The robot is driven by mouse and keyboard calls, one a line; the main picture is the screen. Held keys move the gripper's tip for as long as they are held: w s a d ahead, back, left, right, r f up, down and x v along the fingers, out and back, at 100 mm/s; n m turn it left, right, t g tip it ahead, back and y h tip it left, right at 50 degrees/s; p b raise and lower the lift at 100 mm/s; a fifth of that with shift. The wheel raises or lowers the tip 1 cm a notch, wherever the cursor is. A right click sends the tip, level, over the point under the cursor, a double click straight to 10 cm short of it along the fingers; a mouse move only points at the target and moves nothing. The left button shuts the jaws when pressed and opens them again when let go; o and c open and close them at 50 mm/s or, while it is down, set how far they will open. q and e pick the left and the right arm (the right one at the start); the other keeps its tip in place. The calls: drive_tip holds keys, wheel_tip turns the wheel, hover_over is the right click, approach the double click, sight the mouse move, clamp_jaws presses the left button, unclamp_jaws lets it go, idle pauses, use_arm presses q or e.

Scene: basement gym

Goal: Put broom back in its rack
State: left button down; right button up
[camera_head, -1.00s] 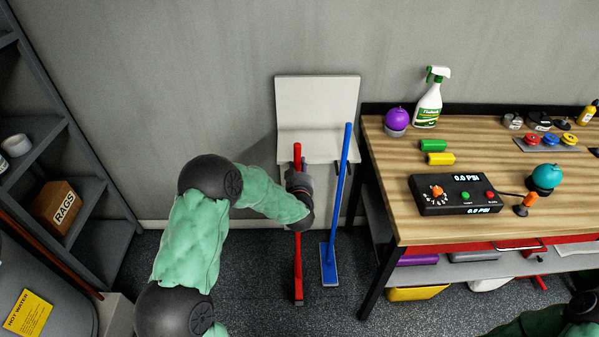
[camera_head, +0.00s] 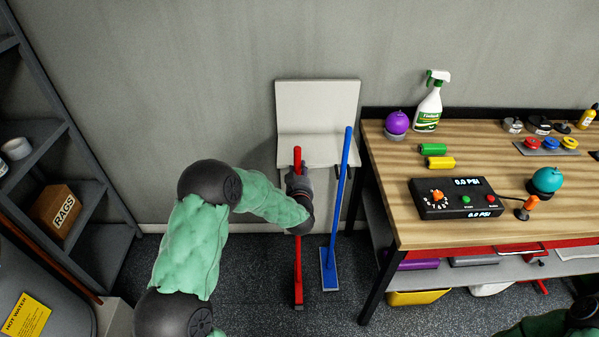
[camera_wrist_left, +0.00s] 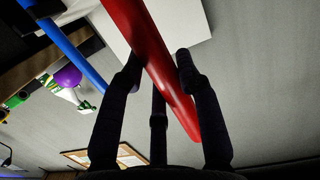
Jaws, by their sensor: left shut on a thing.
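A red broom (camera_head: 298,258) stands upright in front of the wall, its head low near the floor. My left gripper (camera_head: 299,180) is shut on its handle below the top end. In the left wrist view the red handle (camera_wrist_left: 150,50) passes between the fingers (camera_wrist_left: 158,82). A pale wall rack (camera_head: 318,110) with a lower ledge is just behind the handle's top; whether the handle touches it I cannot tell. A blue broom (camera_head: 337,210) leans at the rack's right side and also shows in the left wrist view (camera_wrist_left: 70,45). My right gripper is not clearly in view.
A wooden workbench (camera_head: 400,200) stands close on the right, with a spray bottle (camera_head: 429,105) and a control box (camera_head: 455,200) on it. A dark shelf (camera_head: 105,240) with a rags box (camera_head: 57,212) stands left. Floor between shelf and brooms is partly clear.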

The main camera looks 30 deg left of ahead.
use_arm(q)
drive_tip(key=shift+w+a+r, duration=0.1)
drive_tip(key=shift+r, duration=0.05)
drive_tip(key=r+b+x, duration=0.2)
drive_tip(key=b+x, duration=0.1)
drive_tip(key=x, duration=0.8)
drive_tip(key=shift+w+a, duration=0.35)
idle(1.1)
drive_tip(key=shift+f+b, duration=0.4)
drive_tip(key=shift+f, duration=0.3)
drive_tip(key=c, duration=0.8)
unclamp_jaws()
drive_tip(key=v, duration=1.2)
drive_tip(key=shift+f, duration=0.2)
drive_tip(key=shift+d, duration=0.1)
